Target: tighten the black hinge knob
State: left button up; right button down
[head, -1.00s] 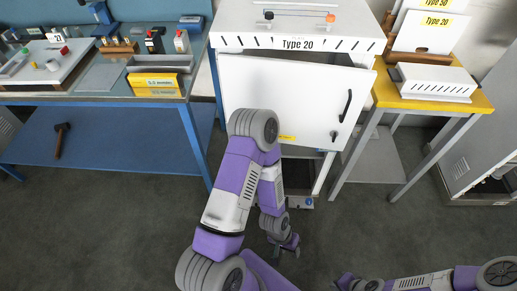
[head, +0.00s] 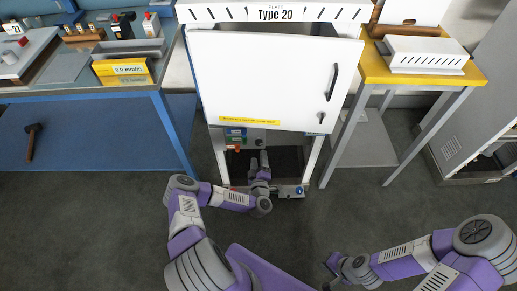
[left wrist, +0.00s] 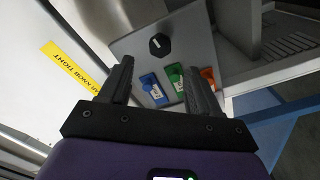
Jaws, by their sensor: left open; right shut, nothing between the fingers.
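The black hinge knob (left wrist: 160,44), with a white line on its face, sits on a grey panel (left wrist: 135,42) in the left wrist view. My left gripper (left wrist: 158,64) is open, its two fingers pointing toward the knob from below, with nothing seen between them. In the head view my left gripper (head: 262,160) reaches into the opening under the white door (head: 270,80). My right gripper (head: 333,268) is shut and empty over the floor at the lower middle.
Blue (left wrist: 153,88), green (left wrist: 174,76) and orange (left wrist: 208,77) tabs sit just below the knob. A yellow label (head: 250,120) is on the door's lower edge. A blue bench (head: 80,95) stands left and a yellow-topped table (head: 425,72) right.

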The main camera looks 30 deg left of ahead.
aim_at(259, 144)
pick_arm(q)
jog(key=b+x, duration=0.2)
jog(key=x, duration=0.4)
jog(key=shift+w+f, duration=0.1)
jog(key=shift+w+a, duration=0.25)
jog(key=shift+w, duration=0.15)
jog(key=shift+c, duration=0.4)
jog(key=c, duration=1)
jog(key=shift+o, duration=0.2)
